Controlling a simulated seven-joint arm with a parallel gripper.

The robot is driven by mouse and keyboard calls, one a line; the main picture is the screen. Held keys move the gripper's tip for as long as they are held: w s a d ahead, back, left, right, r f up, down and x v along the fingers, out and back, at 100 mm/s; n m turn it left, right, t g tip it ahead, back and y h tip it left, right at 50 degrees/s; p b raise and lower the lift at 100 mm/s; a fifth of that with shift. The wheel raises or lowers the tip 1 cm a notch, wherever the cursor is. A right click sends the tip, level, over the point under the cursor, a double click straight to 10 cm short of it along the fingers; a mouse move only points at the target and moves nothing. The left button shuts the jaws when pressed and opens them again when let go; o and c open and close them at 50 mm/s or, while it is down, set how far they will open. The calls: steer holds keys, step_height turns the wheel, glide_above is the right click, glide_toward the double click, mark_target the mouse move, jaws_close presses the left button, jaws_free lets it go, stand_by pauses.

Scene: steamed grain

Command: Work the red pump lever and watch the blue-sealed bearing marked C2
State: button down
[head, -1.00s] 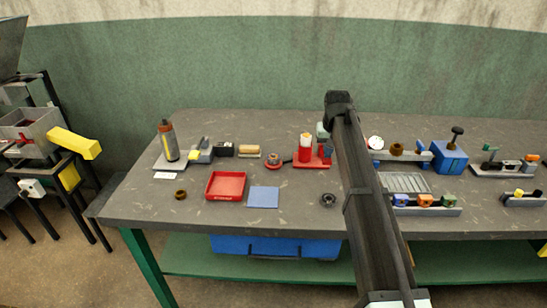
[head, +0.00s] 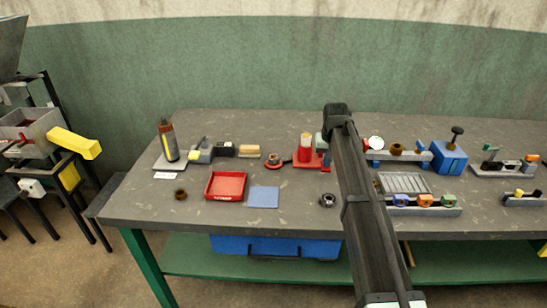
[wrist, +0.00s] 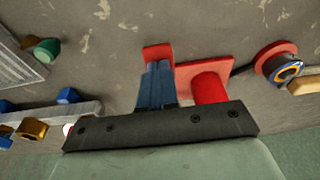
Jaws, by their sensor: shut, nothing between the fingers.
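The red pump (head: 305,154) stands mid-table in the head view, with a white-topped red cylinder. In the wrist view its red cylinder (wrist: 209,88) is right of my fingers. A red block, seemingly the lever's end (wrist: 157,51), shows just beyond the fingertips; I cannot tell whether they touch it. My gripper (wrist: 157,68) is shut, with nothing held, its bluish fingers together; the arm mostly hides the hand in the head view. The blue-sealed bearing (wrist: 285,68) sits on a red round base at right, also in the head view (head: 273,160). Its C2 mark is not legible.
A dark hose (wrist: 243,70) runs between pump and bearing. A red tray (head: 225,186), a blue mat (head: 264,197) and a loose dark ring (head: 327,200) lie in front. A rack with coloured rings (head: 426,211) is at right.

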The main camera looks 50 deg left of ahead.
steer(key=shift+r, duration=0.1)
step_height(320, 180, up, 7)
steer(key=shift+r, duration=0.15)
stand_by(0.8)
stand_by(0.5)
